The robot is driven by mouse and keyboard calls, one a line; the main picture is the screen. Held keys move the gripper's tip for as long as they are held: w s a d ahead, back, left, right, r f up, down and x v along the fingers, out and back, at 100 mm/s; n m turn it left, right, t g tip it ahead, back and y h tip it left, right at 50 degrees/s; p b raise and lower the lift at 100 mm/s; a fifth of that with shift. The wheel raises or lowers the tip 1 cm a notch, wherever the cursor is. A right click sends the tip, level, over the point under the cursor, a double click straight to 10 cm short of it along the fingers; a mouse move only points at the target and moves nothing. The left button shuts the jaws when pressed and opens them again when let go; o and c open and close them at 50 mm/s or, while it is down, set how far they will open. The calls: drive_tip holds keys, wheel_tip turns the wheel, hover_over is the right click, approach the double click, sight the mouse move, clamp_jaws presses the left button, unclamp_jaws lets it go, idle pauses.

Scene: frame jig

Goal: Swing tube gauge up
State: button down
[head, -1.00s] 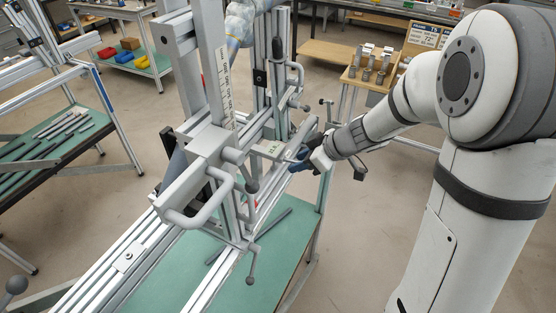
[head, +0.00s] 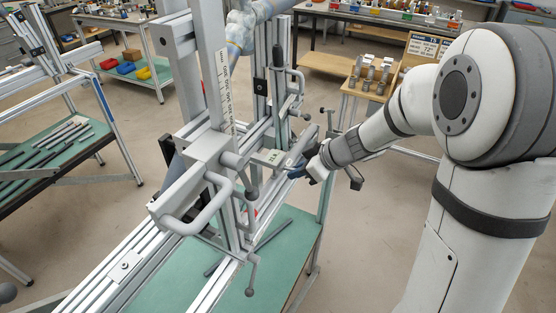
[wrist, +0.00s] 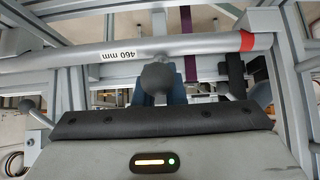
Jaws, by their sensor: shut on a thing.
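The tube gauge (wrist: 100,62) is a grey round tube lying nearly level across the upper part of the wrist view. It has a "460 mm" label and a red band near its right end. A dark ball knob (wrist: 157,77) sits just below the tube's middle. My gripper (wrist: 159,95) is shut on the knob, with blue fingers showing beside and below it. In the head view my gripper (head: 296,168) is at the right side of the frame jig (head: 213,150). The jaw contact is too small to make out there.
Clamp handles (head: 205,212) and lever knobs stick out from the jig near my gripper. A vertical ruler (head: 224,90) is on its upright. A green bench top (head: 170,270) lies below. A wooden stand with metal parts (head: 372,75) is behind. Open floor lies between the benches.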

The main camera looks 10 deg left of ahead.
sight(282, 160)
drive_tip(key=shift+w+a+r+p, duration=0.15)
drive_tip(key=shift+r+p, duration=0.15)
drive_tip(key=shift+r, duration=1.05)
drive_tip(key=shift+a+r, duration=0.15)
drive_tip(key=shift+r, duration=0.3)
drive_tip(key=shift+w+a+r+p, duration=0.15)
drive_tip(key=shift+a+r+p, duration=0.15)
drive_tip(key=shift+r, duration=0.3)
drive_tip(key=shift+w+a+r, duration=0.1)
drive_tip(key=shift+a+r, duration=0.1)
drive_tip(key=shift+r, duration=0.3)
drive_tip(key=shift+w+a+r, duration=0.1)
drive_tip(key=shift+a+r, duration=0.1)
drive_tip(key=shift+r, duration=0.25)
drive_tip(key=shift+a+r, duration=0.1)
drive_tip(key=shift+r, duration=0.1)
